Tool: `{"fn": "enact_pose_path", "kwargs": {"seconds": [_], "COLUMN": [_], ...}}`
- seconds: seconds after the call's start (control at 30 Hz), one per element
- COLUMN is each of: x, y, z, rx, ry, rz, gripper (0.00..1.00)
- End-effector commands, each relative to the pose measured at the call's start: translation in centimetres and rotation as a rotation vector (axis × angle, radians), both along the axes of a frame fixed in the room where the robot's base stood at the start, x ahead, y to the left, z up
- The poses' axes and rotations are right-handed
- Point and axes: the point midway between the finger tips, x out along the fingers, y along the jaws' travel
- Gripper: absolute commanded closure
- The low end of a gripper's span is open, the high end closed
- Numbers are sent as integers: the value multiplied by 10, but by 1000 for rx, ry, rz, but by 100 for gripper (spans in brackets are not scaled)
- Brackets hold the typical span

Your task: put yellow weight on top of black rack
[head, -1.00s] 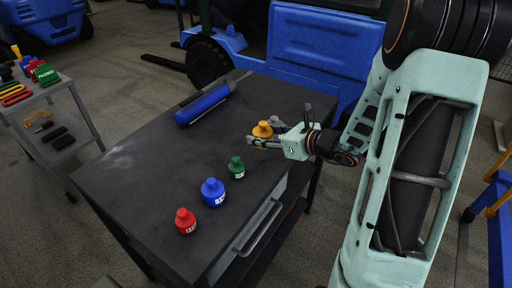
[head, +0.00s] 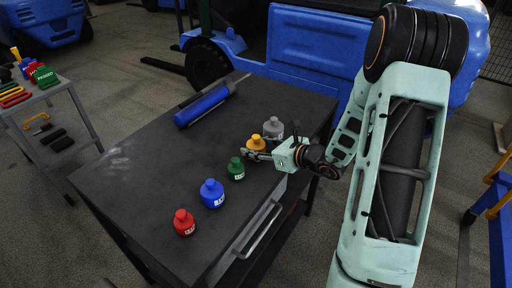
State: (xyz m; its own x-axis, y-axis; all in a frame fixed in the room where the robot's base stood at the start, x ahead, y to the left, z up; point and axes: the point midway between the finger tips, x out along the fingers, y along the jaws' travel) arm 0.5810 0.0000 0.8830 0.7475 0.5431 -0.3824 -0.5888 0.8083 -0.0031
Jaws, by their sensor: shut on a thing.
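The yellow weight (head: 256,143) is in the row of weights at the right side of the dark table, between the green and grey ones. My gripper (head: 254,154) is at its near side, low over the tabletop, shut on it. The fingers are small in this view and hide its lower part, so I cannot tell whether it touches the table. The weight looks upright. I cannot pick out a separate black rack; the dark table (head: 140,190) has a drawer and a lower shelf.
Close to the yellow weight stand a green weight (head: 236,169) and a grey weight (head: 273,128). Blue (head: 212,193) and red (head: 184,223) weights stand nearer. A blue cylinder (head: 203,105) lies at the back. The table's left half is clear. A grey shelf cart (head: 50,112) stands left.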

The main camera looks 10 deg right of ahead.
Motion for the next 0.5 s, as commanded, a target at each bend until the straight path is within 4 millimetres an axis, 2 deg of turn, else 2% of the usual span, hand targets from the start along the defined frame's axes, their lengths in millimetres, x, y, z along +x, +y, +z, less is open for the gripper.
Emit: {"fn": "enact_pose_path", "kwargs": {"seconds": [0.1,0.13,0.27,0.5], "x": [1,0,0,0], "y": [0,0,0,0], "z": [-1,-3,-2,-2], "rx": [1,0,-1,-1], "ry": [-6,0,1,1], "rz": [1,0,0,0], "gripper": [100,56,41,40]}}
